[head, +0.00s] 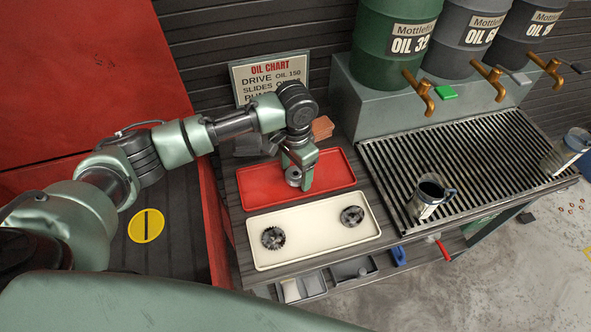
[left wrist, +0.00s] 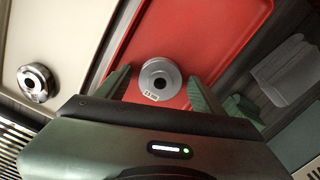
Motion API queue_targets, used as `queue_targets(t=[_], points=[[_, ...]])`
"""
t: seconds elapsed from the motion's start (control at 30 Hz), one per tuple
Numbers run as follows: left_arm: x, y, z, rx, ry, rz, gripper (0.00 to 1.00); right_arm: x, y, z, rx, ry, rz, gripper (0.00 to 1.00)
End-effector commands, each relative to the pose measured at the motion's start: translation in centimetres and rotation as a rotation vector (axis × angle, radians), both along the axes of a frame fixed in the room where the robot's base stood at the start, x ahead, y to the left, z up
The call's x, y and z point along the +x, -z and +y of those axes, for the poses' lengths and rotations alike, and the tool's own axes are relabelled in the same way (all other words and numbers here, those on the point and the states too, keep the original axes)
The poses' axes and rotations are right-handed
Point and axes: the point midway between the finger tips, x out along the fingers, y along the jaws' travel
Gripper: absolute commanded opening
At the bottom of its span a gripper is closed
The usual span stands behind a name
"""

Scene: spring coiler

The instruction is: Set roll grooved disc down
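A round grey metal disc with a dark centre hole and a small pale label (left wrist: 160,80) is at the red tray (left wrist: 225,35). I take it to be the roll grooved disc. My left gripper (head: 299,180) points down over that tray. In the left wrist view its fingers (left wrist: 159,77) stand on both sides of the disc with visible gaps. Whether the disc rests fully on the tray is hard to tell. My right gripper is not in view.
A cream tray (head: 315,238) in front holds a dark toothed part (head: 273,238) and another round part (head: 352,215). A slatted drain grate (head: 470,165) with a metal jug (head: 428,195) lies to the right, below oil taps. An oil chart sign (head: 270,78) stands behind.

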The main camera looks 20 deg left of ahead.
Motion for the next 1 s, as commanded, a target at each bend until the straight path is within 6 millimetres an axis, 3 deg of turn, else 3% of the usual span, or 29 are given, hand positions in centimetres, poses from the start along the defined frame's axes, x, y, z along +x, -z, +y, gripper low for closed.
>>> queue_targets(t=[0.17, 0.5, 0.7, 1.0], points=[[0.1, -1.3, 0.0, -0.002, 0.0, -0.003, 0.69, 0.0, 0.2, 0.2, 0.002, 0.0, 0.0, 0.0], [0.1, -8.3, 0.0, -0.001, 0.001, -0.004, 0.69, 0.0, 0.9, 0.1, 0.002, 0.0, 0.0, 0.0], [0.1, -11.3, 0.0, -0.002, -0.001, -0.003, 0.69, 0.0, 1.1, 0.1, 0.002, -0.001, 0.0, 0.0], [0.0, -12.3, 0.0, -0.001, 0.0, 0.001, 0.69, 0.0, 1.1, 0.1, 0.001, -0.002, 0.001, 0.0]])
